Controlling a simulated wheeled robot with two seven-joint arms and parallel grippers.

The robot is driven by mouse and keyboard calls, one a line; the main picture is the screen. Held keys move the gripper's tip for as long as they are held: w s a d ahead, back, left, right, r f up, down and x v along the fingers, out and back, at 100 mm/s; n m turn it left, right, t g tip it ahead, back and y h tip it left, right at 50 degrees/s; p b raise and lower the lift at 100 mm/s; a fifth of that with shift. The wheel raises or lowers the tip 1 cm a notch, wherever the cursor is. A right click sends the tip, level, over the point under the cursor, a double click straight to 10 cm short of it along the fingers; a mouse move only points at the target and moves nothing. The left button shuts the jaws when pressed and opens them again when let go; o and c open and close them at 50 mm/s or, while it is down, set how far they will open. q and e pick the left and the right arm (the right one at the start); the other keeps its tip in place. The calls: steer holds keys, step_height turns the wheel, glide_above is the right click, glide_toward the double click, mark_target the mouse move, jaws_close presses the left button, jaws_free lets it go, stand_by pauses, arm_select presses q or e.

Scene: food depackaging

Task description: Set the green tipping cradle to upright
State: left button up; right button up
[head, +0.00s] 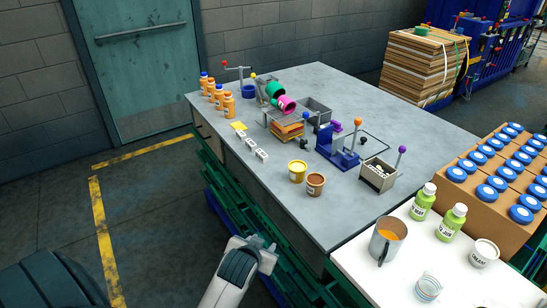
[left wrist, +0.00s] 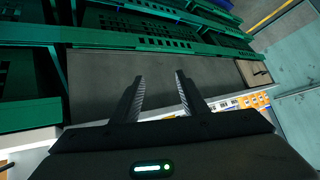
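The green tipping cradle (head: 275,89) is on the far part of the grey table, on a small stand. It looks tilted, leaning toward the right. A pink container (head: 287,103) lies tilted right beside it; whether the cradle holds it is too small to tell. My left gripper (head: 267,250) is low in front of the table's near edge, far from the cradle. In the left wrist view my left gripper (left wrist: 159,76) has its two fingers apart with nothing between them. The cradle does not show there. My right gripper is in neither view.
The grey table (head: 345,95) also bears orange bottles (head: 228,104), a blue fixture (head: 338,150), a grey box (head: 378,174) and two tubs (head: 297,171). Green racks (head: 245,205) line its near side. A white table (head: 400,268) with a metal mug (head: 386,240) adjoins at right.

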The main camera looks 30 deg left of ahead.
arm_select(q)
steer(key=w+a+r+n+t+y, duration=0.1)
steer(key=w+a+r+t+y, duration=0.1)
steer(key=w+a+r, duration=0.2)
steer(key=w+a+r+n+t+y, duration=0.2)
steer(key=w+a+r, duration=0.3)
steer(key=w+r, duration=0.5)
steer(key=w+a+r+n+t+y, duration=0.2)
steer(key=w+a+r, duration=0.3)
steer(key=w, duration=0.8)
step_height(320, 180, up, 3)
steer(key=shift+w+f, duration=0.15)
steer(key=shift+f, duration=0.05)
steer(key=shift+a, duration=0.1)
